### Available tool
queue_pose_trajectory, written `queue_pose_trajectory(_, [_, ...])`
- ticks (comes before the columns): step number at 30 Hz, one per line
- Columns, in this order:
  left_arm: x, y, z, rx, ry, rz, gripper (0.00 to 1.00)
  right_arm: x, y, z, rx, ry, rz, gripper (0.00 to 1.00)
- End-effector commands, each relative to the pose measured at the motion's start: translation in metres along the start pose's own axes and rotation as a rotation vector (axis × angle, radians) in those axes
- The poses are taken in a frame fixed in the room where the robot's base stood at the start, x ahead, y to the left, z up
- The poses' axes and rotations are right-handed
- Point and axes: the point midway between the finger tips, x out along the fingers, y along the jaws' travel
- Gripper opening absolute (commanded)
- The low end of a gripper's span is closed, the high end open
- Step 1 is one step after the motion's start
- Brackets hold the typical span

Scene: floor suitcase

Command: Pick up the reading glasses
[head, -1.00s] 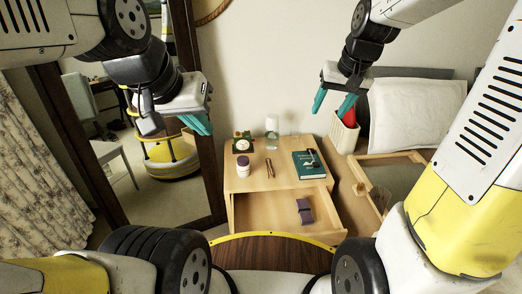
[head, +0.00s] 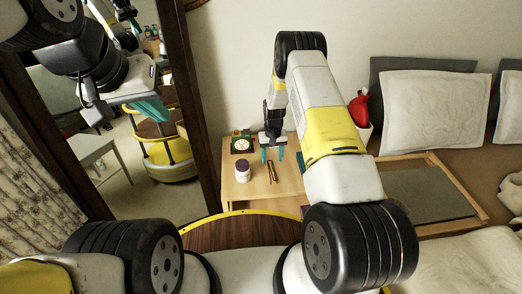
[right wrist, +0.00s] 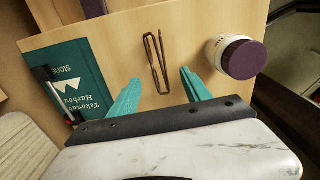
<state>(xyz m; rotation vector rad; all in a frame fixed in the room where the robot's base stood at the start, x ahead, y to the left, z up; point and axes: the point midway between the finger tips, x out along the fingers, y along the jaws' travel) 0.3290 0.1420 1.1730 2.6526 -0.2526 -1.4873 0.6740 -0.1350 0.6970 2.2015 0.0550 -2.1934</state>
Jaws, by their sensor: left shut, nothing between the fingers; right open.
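The reading glasses (head: 271,172), folded with thin brown frames, lie on the wooden nightstand top (head: 240,189). In the right wrist view the glasses (right wrist: 155,62) lie just beyond and between the teal fingertips. My right gripper (head: 272,156) is open and empty above the nightstand, close to the glasses; its fingers also show in the right wrist view (right wrist: 160,82). I cannot tell the exact height gap. My left gripper (head: 152,108) is shut and empty, held up at the left, far from the nightstand.
A jar with a purple lid (right wrist: 240,58) stands close beside the glasses, also in the head view (head: 243,171). A teal book (right wrist: 70,85) with a pen lies on the other side. A small clock (head: 242,144) stands behind. A wooden-framed tray (head: 430,190) lies at right.

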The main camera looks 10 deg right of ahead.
Motion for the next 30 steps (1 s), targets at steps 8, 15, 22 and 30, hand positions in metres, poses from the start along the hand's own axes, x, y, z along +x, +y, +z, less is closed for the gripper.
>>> queue_pose_trajectory(8, [0.0,0.0,0.0,0.0,0.0,0.0,0.0,0.031,0.0,0.002,-0.001,-0.006,0.002,0.56])
queue_pose_trajectory(15, [0.0,0.0,0.0,0.0,0.0,0.0,0.0,0.064,0.002,0.004,0.0,-0.007,0.002,0.56])
queue_pose_trajectory(22, [0.0,0.0,0.0,0.0,0.0,0.0,0.0,0.084,0.002,0.002,-0.001,-0.004,0.001,0.56])
queue_pose_trajectory(30, [0.0,0.0,0.0,0.0,0.0,0.0,0.0,0.084,0.002,0.002,-0.001,-0.004,0.001,0.43])
